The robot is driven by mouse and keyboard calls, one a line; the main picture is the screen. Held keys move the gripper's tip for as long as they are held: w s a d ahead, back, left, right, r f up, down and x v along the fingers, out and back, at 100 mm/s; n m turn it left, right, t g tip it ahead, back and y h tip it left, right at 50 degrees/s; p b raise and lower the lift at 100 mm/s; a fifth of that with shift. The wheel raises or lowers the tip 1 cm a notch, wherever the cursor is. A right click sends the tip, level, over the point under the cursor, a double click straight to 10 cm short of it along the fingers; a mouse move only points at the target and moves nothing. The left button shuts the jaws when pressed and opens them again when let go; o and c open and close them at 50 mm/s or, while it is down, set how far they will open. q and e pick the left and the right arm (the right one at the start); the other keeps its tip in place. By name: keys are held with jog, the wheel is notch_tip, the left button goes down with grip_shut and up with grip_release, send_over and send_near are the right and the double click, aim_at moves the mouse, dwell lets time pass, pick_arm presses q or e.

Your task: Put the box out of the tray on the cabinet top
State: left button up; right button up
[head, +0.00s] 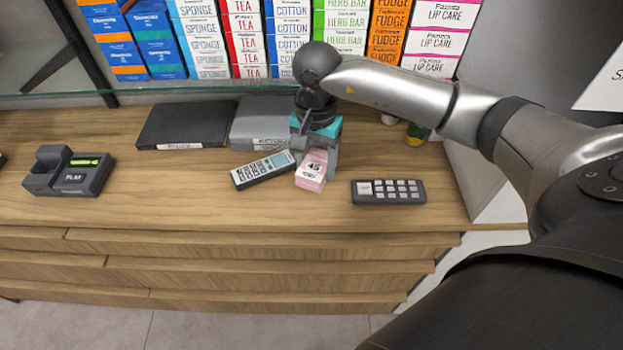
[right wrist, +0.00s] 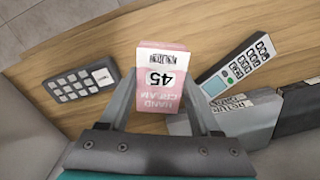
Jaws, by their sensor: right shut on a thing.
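A pink and white box (head: 312,172) marked 45 is on or just above the wooden cabinet top (head: 230,204), between a grey phone-like device and a dark keypad. In the right wrist view the box (right wrist: 160,78) reads "hand cream" and sits between the two fingers. My right gripper (head: 317,160) points down from above and is shut on the box. Whether the box touches the wood is hard to tell. A grey tray (head: 262,118) lies just behind the gripper, partly hidden by it. My left gripper is not in view.
A handset (head: 264,169) lies left of the box and a keypad (head: 388,192) right of it. A black tray (head: 186,125) and a card terminal (head: 70,172) stand further left. Shelved boxes (head: 290,35) stand behind. The front left wood is clear.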

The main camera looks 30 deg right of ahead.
aim_at(315, 194)
jog(key=shift+f, duration=3.2)
jog(key=o, duration=1.4)
notch_tip(315, 194, up, 12)
jog(key=shift+r, duration=0.15)
jog(key=shift+a, duration=0.1)
